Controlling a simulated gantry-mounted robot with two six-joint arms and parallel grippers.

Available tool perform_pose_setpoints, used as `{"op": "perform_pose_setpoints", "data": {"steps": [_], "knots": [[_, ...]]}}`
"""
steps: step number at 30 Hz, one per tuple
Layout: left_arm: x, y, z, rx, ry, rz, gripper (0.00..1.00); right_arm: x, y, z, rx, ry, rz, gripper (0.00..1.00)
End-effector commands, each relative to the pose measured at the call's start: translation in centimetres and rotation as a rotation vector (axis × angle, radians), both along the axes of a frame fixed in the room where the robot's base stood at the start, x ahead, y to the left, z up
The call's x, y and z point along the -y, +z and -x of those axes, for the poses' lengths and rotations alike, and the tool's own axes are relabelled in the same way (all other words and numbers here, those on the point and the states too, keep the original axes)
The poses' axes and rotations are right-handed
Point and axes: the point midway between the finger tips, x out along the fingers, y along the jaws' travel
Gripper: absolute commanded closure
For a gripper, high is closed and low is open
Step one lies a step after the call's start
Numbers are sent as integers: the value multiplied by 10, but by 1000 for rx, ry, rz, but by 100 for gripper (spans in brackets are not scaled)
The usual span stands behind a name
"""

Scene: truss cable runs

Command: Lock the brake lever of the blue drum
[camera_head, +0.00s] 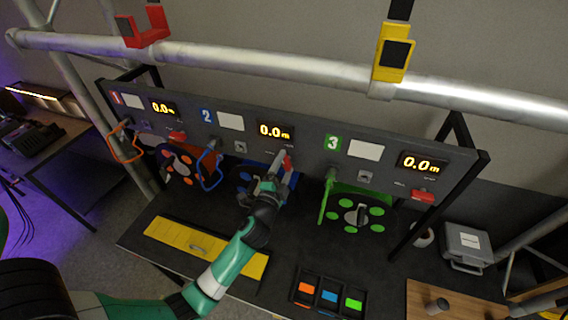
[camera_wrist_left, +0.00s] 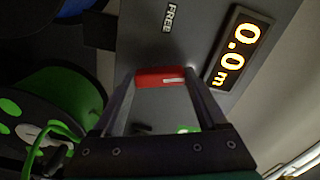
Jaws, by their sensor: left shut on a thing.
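The blue drum (camera_head: 252,180) sits under the display at station 2, partly hidden by my left gripper. Its red brake lever (camera_head: 288,162) is on the panel's front, right of the drum. My left gripper (camera_head: 281,171) is shut on this lever. In the left wrist view the red lever handle (camera_wrist_left: 160,78) lies between the two fingertips, and a FREE label (camera_wrist_left: 168,17) shows on the panel near it. The lever's exact angle is hard to tell. My right gripper is not in view.
The orange drum (camera_head: 181,166) with its orange hook (camera_head: 124,147) is at left, the green drum (camera_head: 358,215) at right. Blue (camera_head: 209,168) and green (camera_head: 327,197) cable hooks stand out from the panel. A yellow plate (camera_head: 196,245) and a color-tile tray (camera_head: 327,293) lie in front.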

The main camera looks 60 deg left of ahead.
Motion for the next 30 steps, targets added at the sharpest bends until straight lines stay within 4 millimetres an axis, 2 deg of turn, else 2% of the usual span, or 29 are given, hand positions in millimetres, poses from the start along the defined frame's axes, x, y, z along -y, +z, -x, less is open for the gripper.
{"op": "perform_pose_setpoints", "data": {"steps": [12,30], "knots": [[1,2,-1,-198,-1,-197,81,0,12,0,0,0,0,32],[1,1,-1,-255,-1,-253,81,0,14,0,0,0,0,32]]}}
